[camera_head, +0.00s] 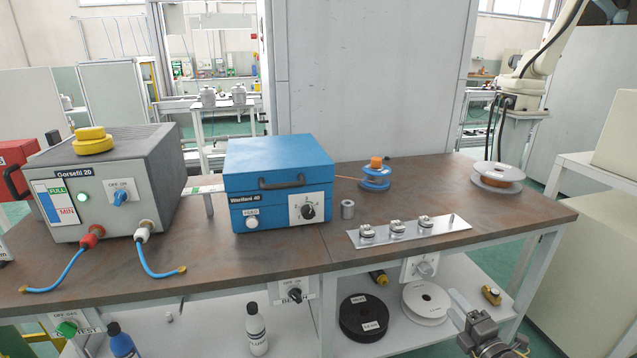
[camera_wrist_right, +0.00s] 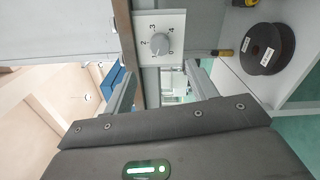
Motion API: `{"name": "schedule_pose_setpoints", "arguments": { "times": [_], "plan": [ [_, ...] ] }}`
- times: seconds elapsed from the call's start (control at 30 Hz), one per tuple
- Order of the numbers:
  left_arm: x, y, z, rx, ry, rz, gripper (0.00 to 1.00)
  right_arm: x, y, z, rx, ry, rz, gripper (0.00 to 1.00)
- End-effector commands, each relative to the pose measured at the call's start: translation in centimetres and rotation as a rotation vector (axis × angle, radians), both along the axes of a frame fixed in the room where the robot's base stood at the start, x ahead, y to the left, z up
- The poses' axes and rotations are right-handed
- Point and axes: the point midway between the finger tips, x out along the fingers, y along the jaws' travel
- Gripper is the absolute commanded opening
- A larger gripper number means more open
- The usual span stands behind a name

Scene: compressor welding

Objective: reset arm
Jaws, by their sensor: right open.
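My right gripper (camera_head: 490,335) is at the lower right of the head view, in front of the bench and below its top. In the right wrist view the two fingers (camera_wrist_right: 165,78) are spread apart with nothing between them. Beyond them is a white dial panel (camera_wrist_right: 162,42) on the bench front; it also shows in the head view (camera_head: 421,267). The gripper appears apart from the panel. My left gripper is not in view.
The brown workbench (camera_head: 275,262) carries a grey machine (camera_head: 150,185), a blue box (camera_head: 278,165), a metal strip with small parts (camera_head: 408,231) and a wire spool (camera_head: 497,177). Its lower shelf holds a black reel (camera_head: 364,318), a white reel (camera_head: 426,303) and bottles (camera_head: 256,328).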

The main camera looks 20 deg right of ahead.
Motion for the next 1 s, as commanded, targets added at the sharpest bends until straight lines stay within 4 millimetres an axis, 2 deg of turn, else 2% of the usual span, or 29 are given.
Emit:
{"name": "schedule_pose_setpoints", "arguments": {
  "times": [0.07, 0.17, 0.27, 0.37, 0.4, 0.5, 0.57, 0.6, 0.67, 0.7, 0.83, 0.9, 1.0],
  "plan": [
    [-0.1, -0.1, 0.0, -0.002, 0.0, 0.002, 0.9, 0.0, -0.2, -0.6, 0.013, 0.014, -0.009, 0.57],
    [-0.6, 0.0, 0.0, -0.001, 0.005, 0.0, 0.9, -0.3, -1.2, -3.4, 0.072, 0.073, -0.047, 0.57],
    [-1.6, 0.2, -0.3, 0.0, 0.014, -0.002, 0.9, -1.3, -2.6, -9.0, 0.191, 0.183, -0.122, 0.57],
    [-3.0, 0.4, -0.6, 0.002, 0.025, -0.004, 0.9, -3.9, -3.6, -16.3, 0.35, 0.323, -0.227, 0.57],
    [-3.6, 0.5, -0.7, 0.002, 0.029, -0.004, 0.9, -5.3, -3.6, -19.3, 0.418, 0.38, -0.272, 0.57],
    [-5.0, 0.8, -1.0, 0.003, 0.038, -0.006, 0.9, -9.5, -2.7, -26.3, 0.58, 0.515, -0.39, 0.57],
    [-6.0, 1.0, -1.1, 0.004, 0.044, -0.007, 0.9, -12.5, -1.6, -30.1, 0.674, 0.593, -0.462, 0.57],
    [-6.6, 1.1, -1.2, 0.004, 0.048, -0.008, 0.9, -14.6, -0.7, -32.5, 0.734, 0.643, -0.512, 0.57],
    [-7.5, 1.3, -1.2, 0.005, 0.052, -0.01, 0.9, -18.0, 1.0, -35.7, 0.821, 0.717, -0.588, 0.57],
    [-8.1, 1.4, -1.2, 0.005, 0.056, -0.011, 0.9, -20.4, 2.4, -37.6, 0.876, 0.765, -0.64, 0.57],
    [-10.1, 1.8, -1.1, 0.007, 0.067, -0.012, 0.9, -28.0, 7.2, -42.3, 1.031, 0.908, -0.809, 0.57],
    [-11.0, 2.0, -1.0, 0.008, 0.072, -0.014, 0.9, -31.6, 9.8, -43.8, 1.097, 0.971, -0.891, 0.57],
    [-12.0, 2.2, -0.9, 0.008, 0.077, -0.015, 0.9, -35.9, 12.8, -45.2, 1.163, 1.042, -0.991, 0.57]
  ]
}}
